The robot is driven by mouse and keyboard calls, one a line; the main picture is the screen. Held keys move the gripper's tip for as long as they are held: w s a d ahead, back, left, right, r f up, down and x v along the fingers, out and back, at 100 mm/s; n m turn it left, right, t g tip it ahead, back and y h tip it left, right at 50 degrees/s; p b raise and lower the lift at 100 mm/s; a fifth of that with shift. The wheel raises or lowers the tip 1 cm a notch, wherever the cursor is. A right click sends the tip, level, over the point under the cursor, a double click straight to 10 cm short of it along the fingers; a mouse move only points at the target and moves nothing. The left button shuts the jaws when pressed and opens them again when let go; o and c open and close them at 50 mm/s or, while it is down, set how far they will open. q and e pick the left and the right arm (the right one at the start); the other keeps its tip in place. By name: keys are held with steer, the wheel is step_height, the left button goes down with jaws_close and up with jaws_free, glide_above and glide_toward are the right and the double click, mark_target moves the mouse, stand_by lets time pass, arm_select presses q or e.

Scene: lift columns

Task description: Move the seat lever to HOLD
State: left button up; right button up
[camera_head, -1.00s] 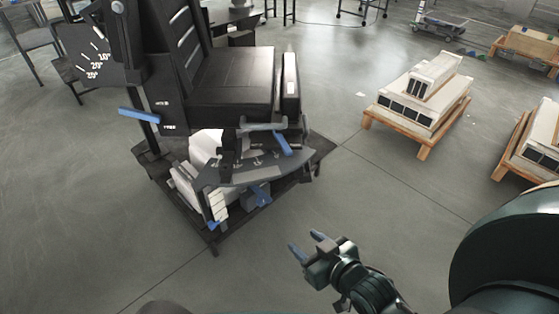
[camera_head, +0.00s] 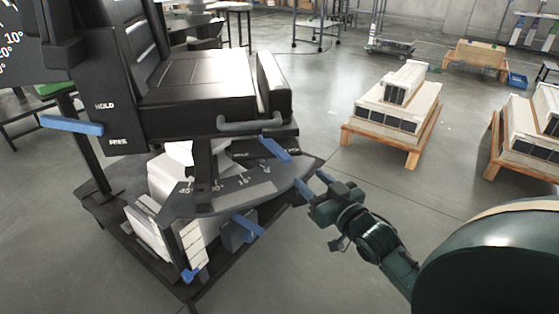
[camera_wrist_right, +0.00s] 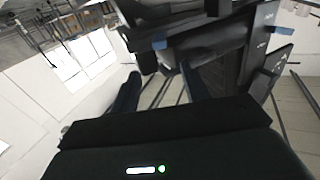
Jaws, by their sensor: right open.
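A black adjustable chair on a dark base fills the left of the head view. A blue lever (camera_head: 72,125) sticks out to the left from its side panel (camera_head: 122,115), where HOLD is printed above and a second, smaller label below. The lever's bar is roughly level, between the two labels. Another blue handle (camera_head: 275,150) is under the seat's front right edge, near a curved angle scale (camera_head: 240,190). My right gripper (camera_head: 312,182) is open and empty, just right of that scale. In the right wrist view its fingers (camera_wrist_right: 160,88) are apart, with the chair beyond. My left gripper is not in view.
A grey bar handle (camera_head: 250,125) is at the seat front. More blue handles show lower down, one (camera_head: 247,225) below the scale and one (camera_head: 190,273) by the base. Pallets with pale blocks (camera_head: 397,105) stand at the right. The floor between is clear.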

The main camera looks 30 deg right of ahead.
mark_target(289, 159)
steer(key=w+b, duration=0.3)
steer(key=w, duration=0.8)
steer(key=shift+d+f, duration=0.1)
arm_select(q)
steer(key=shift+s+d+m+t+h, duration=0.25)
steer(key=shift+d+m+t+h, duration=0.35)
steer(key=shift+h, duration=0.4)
arm_select(e)
steer(key=shift+w, duration=0.7)
jaws_close()
